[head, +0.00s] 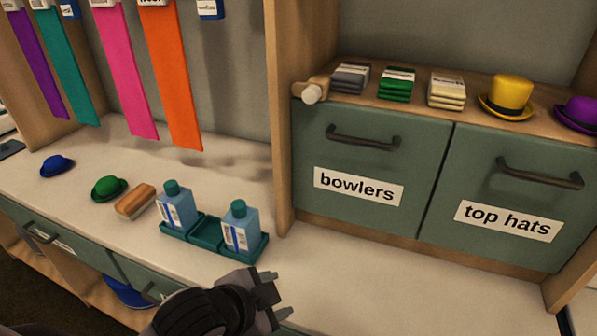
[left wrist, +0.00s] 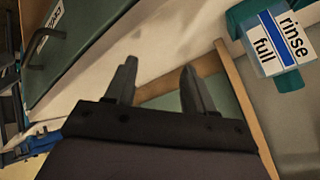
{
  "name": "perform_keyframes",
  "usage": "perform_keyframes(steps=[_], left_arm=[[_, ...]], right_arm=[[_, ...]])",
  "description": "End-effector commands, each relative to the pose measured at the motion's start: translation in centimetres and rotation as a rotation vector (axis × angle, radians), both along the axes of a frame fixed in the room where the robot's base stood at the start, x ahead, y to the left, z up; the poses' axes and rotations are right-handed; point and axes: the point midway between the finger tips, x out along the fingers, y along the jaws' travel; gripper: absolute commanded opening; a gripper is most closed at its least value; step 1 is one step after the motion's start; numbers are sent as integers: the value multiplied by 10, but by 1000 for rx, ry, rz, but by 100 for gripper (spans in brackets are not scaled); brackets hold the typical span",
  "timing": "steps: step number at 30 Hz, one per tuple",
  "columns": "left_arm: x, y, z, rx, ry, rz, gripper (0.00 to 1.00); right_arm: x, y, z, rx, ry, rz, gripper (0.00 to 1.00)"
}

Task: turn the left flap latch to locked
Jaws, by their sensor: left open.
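The left flap (head: 345,150) is green, labelled "bowlers", and looks closed, with a dark bar handle. A pale wooden latch (head: 312,93) with a rounded end sits at its top left corner, by the wooden post. I cannot tell its exact turn. My left gripper (head: 277,293) is open and empty, low in the head view, well below and left of the latch. Its two fingers (left wrist: 158,67) stand apart in the left wrist view, with nothing between them. The latch does not show there. My right gripper is not in view.
A teal tray (head: 207,235) with two blue bottles stands left of my gripper; a brush (head: 135,201) lies beyond. Right of the left flap is the "top hats" flap (head: 515,190). Folded cloths and a yellow hat (head: 511,92) sit above. The counter before the flaps is clear.

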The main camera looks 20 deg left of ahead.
Motion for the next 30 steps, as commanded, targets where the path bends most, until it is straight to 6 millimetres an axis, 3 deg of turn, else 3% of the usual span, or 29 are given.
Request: perform_keyframes(steps=[6, 15, 23, 30], left_arm=[[32, -23, 52, 222, -213, -243, 54], [55, -43, 112, 583, -464, -507, 54], [70, -46, 156, 945, -637, -667, 54], [81, -37, 193, 1308, -741, -761, 54]], right_arm=[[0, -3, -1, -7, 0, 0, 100], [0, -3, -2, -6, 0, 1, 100], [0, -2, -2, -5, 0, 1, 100], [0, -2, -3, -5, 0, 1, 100]])
